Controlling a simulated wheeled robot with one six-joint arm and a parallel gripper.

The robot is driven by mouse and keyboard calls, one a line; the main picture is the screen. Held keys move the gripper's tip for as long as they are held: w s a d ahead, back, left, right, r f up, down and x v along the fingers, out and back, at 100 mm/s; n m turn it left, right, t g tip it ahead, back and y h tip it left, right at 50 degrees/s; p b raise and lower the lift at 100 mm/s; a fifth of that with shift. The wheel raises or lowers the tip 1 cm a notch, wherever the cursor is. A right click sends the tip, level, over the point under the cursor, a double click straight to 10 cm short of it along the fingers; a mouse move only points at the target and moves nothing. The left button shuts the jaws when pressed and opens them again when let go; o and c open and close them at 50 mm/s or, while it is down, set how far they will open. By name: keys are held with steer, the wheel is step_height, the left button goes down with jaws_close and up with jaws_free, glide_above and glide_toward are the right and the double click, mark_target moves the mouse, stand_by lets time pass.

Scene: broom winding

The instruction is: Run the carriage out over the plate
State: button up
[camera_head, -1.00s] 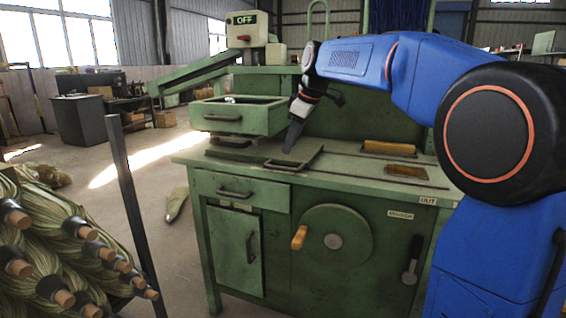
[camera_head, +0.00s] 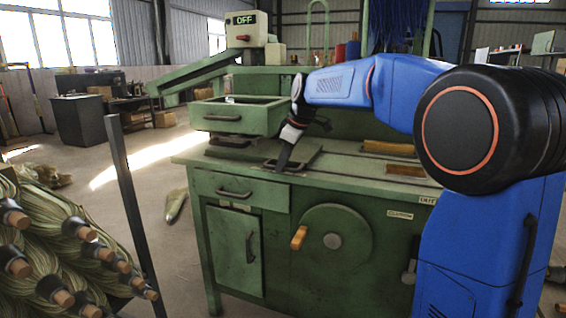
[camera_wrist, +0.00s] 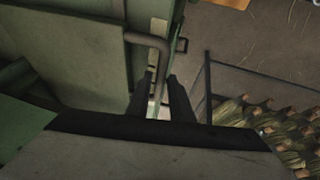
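The carriage (camera_head: 300,155) is a flat dark green slab on the bench top, left of the middle, with a dark bar handle (camera_head: 280,169) at its front edge. The bench's flat pale green top plate (camera_head: 350,168) extends to its right. My gripper (camera_head: 282,165) points down at the handle. In the wrist view, the two dark fingers (camera_wrist: 163,92) are apart, and the grey handle bar (camera_wrist: 149,41) runs down between them. Contact with the bar cannot be made out. My wrist hides part of the carriage in the head view.
An open green drawer box (camera_head: 237,117) stands behind and left of the carriage. Wooden blocks (camera_head: 388,148) lie on the right of the bench. A handwheel (camera_head: 334,240) is on the bench front. A rack of straw bundles (camera_head: 50,250) and a dark post (camera_head: 130,200) stand at left.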

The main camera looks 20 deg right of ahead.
jaws_close()
steer(key=shift+s+d, duration=0.1)
steer(key=s+d, duration=0.8)
steer(key=d, duration=0.3)
steer(key=s+d, duration=0.9)
steer(key=d, duration=0.3)
steer(key=s+d, duration=0.8)
steer(key=d, duration=0.4)
steer(key=shift+s, duration=0.15)
steer(key=shift+o, duration=2.2)
jaws_free()
steer(key=shift+s+d, duration=0.1)
steer(key=shift+r, duration=0.1)
